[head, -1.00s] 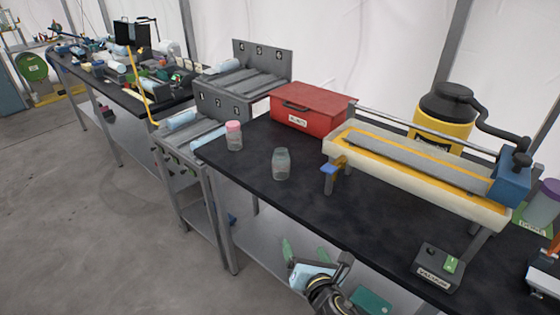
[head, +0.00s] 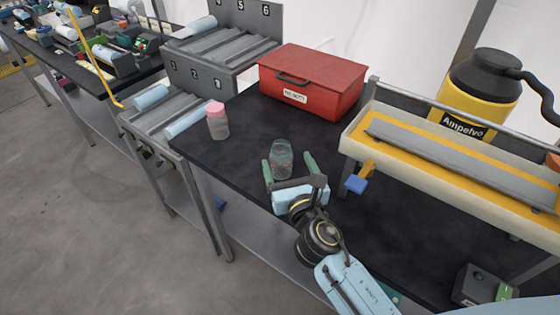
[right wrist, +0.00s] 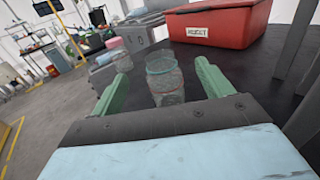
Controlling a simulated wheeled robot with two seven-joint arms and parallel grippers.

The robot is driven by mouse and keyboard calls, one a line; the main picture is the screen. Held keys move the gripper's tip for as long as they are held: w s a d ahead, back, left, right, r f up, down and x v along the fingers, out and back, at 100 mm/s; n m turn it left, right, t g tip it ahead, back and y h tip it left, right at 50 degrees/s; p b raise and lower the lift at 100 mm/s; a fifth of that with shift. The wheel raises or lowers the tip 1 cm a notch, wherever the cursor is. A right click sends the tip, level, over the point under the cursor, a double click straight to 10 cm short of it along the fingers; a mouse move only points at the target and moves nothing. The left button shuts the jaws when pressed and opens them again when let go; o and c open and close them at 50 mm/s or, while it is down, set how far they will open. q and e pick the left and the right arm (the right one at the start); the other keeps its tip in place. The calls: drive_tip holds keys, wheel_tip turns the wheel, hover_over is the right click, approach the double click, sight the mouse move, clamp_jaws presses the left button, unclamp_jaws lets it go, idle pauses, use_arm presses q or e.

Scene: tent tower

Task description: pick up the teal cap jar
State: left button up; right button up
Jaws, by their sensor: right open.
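The teal cap jar (head: 281,160) stands upright on the black table, a clear jar with a dull teal lid. It also shows in the right wrist view (right wrist: 164,80), between the finger lines. My right gripper (head: 289,165) is open, its two green fingers on either side of the jar's near part. In the right wrist view the open fingers (right wrist: 158,85) point toward the jar, with a gap on each side. I cannot tell whether a finger touches it. My left gripper is not in view.
A pink-lidded jar (head: 217,121) stands to the left near the table edge. A red box (head: 313,83) is behind. A cream and yellow trough machine (head: 450,150) with a blue-tipped lever (head: 357,183) stands to the right. Black table (head: 235,165) is bare between the jars.

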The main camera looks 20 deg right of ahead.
sight(284, 168)
wheel_tip(284, 168, down, 5)
drive_tip(key=shift+w+r+b, duration=0.1)
drive_tip(key=shift+r+b, duration=0.05)
drive_tip(key=shift+b, duration=1.1)
drive_tip(key=shift+w+r, duration=0.3)
drive_tip(key=shift+w, duration=0.75)
drive_tip(key=w, duration=0.5)
drive_tip(key=shift+w+d, duration=0.1)
drive_tip(key=shift+w, duration=0.2)
drive_tip(key=shift+c, duration=0.9)
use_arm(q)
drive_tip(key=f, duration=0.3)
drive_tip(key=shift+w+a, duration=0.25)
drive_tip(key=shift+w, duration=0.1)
use_arm(e)
drive_tip(key=c, duration=0.9)
